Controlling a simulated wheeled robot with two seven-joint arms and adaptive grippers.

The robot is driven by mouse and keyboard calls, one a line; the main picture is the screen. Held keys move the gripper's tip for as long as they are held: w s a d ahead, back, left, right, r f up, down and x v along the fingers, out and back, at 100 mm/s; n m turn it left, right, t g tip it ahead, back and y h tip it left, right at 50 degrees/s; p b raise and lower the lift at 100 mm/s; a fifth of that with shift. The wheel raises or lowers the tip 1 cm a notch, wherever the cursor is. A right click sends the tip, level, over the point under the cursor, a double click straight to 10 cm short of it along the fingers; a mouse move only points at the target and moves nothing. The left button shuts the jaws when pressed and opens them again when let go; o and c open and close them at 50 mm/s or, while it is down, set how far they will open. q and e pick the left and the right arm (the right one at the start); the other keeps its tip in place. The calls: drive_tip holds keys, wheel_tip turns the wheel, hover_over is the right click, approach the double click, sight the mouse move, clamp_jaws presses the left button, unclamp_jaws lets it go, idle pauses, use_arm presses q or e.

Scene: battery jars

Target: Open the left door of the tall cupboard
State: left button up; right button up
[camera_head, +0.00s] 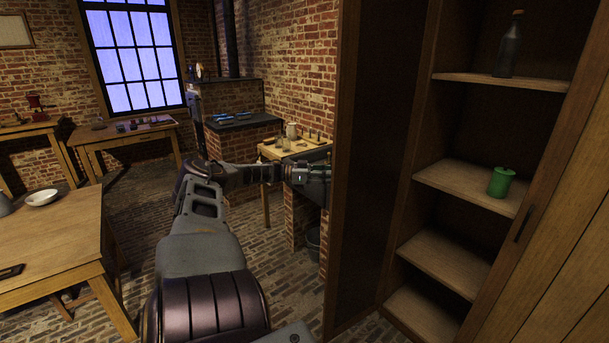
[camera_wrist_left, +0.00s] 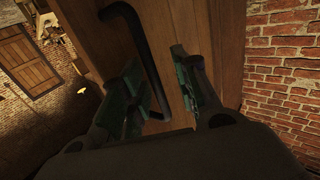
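The tall cupboard (camera_head: 440,255) stands at the right in the head view. Its left door (camera_head: 375,150) is swung wide open, with its dark inner face showing. The right door (camera_head: 555,260) is shut and has a dark handle (camera_head: 523,224). My left gripper (camera_head: 315,174) is at the outer side of the left door, partly hidden by the door's edge. In the left wrist view, my left gripper's fingers (camera_wrist_left: 165,95) are apart. The left door's dark bar handle (camera_wrist_left: 150,75) runs between them, nearer the left finger; I cannot tell whether they touch. My right gripper is not in view.
The open cupboard side shows shelves with a dark bottle (camera_head: 509,45) and a green jar (camera_head: 501,182). A wooden table (camera_head: 60,245) with a white bowl (camera_head: 42,197) stands at the left. A brick wall (camera_wrist_left: 278,70) is close beside the door. Brick floor between is partly clear.

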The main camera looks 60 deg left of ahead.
use_arm(q)
drive_tip(key=v, duration=1.1)
drive_tip(key=shift+s+a, duration=0.2)
drive_tip(key=shift+s, duration=0.1)
idle(0.5)
idle(0.7)
